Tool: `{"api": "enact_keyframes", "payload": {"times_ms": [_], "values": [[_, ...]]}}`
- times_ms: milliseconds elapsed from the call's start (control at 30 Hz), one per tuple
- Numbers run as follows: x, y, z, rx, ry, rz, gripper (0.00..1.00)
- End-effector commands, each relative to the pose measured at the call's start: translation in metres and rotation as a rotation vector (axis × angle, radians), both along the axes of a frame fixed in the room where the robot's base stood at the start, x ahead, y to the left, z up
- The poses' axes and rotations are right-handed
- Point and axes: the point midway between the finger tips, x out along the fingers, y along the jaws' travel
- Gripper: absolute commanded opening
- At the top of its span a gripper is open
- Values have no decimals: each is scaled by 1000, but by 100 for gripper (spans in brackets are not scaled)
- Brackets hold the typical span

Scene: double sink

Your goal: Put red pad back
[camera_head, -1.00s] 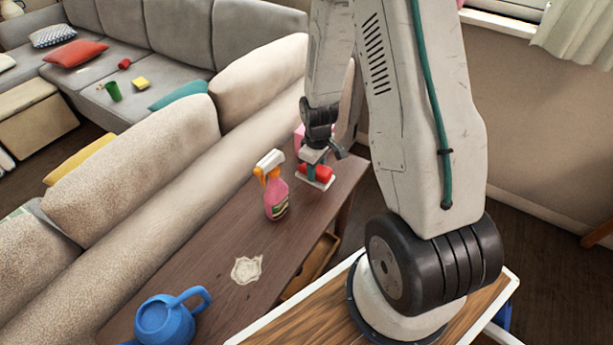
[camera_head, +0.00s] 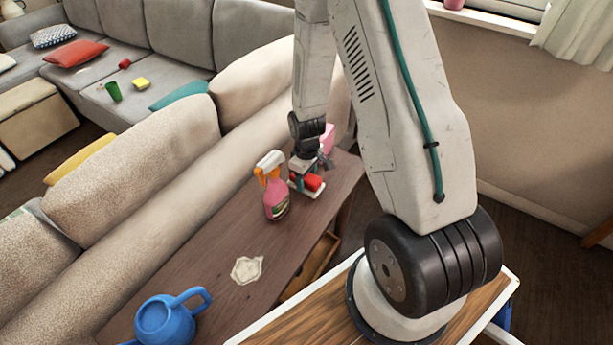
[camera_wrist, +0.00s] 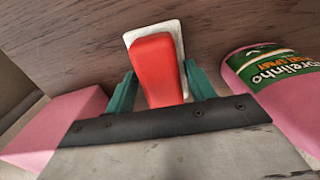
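The red pad (camera_head: 314,182), a red block with a white base under it, is at the far end of the dark wooden table. My gripper (camera_head: 303,176) points down at it, partly hidden by its own wrist in the head view. In the wrist view, the red pad (camera_wrist: 160,72) lies between the two green fingers (camera_wrist: 160,95), which sit close against both its sides. The white base shows beyond it, near the tabletop. Whether the base touches the table is hard to tell.
A pink spray bottle (camera_head: 275,190) with an orange and white head stands close beside my gripper. A pink block (camera_head: 327,138) is on the other side.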

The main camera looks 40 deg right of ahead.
Motion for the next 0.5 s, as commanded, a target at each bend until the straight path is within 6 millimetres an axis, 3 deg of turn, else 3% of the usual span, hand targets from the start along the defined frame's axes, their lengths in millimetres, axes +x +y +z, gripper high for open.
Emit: {"api": "enact_keyframes", "payload": {"times_ms": [333, 500], "values": [[0, 0, 2, 0, 0, 0, 61], [1, 0, 21, -1, -4, 0, 61]]}}
